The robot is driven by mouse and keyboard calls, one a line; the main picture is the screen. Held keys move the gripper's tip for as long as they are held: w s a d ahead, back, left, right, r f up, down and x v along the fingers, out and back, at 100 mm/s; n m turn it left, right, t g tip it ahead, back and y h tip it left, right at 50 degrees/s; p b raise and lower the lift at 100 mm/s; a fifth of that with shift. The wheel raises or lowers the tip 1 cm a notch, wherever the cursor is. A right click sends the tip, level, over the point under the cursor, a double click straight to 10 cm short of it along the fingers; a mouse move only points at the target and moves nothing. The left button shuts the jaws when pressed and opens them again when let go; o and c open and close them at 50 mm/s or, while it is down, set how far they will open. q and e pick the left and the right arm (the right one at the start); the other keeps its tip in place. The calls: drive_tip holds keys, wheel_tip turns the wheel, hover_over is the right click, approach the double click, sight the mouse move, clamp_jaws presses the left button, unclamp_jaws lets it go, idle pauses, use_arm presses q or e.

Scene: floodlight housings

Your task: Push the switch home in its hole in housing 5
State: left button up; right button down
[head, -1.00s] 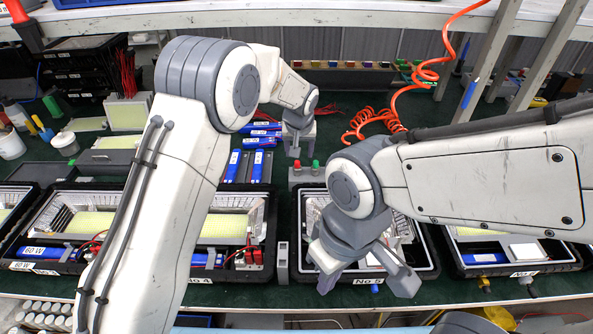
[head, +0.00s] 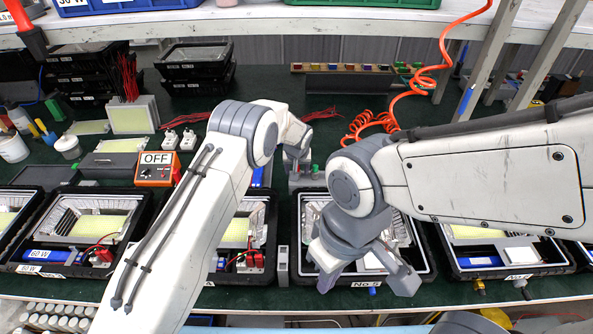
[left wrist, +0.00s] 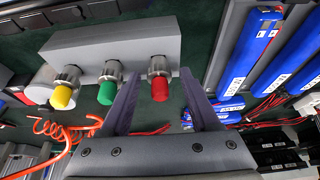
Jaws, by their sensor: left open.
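Housing 5 (head: 432,272) is the open black case with the "No 5" label at the middle front. A small blue piece (head: 372,291), perhaps the switch, shows at its front wall beside the label; how deep it sits I cannot tell. My right gripper (head: 367,277) is over this housing, fingers spread, with nothing seen between them. My left gripper (head: 297,172) is behind the housing at a grey block (left wrist: 120,50) with yellow (left wrist: 62,97), green (left wrist: 106,93) and red (left wrist: 159,89) capped fittings. Its fingers are open, with the red cap showing between them in the left wrist view.
Neighbouring housings with yellow panels stand left (head: 95,196) and right (head: 560,262). An orange box marked OFF (head: 155,169) stands at the left. A coiled orange hose (head: 372,122) hangs behind my right arm. Blue packs (left wrist: 247,50) lie beside the left gripper.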

use_arm(q)
drive_tip(key=shift+w+f, duration=0.15)
drive_tip(key=shift+f, duration=0.1)
clamp_jaws()
drive_tip(key=shift+r, duration=0.1)
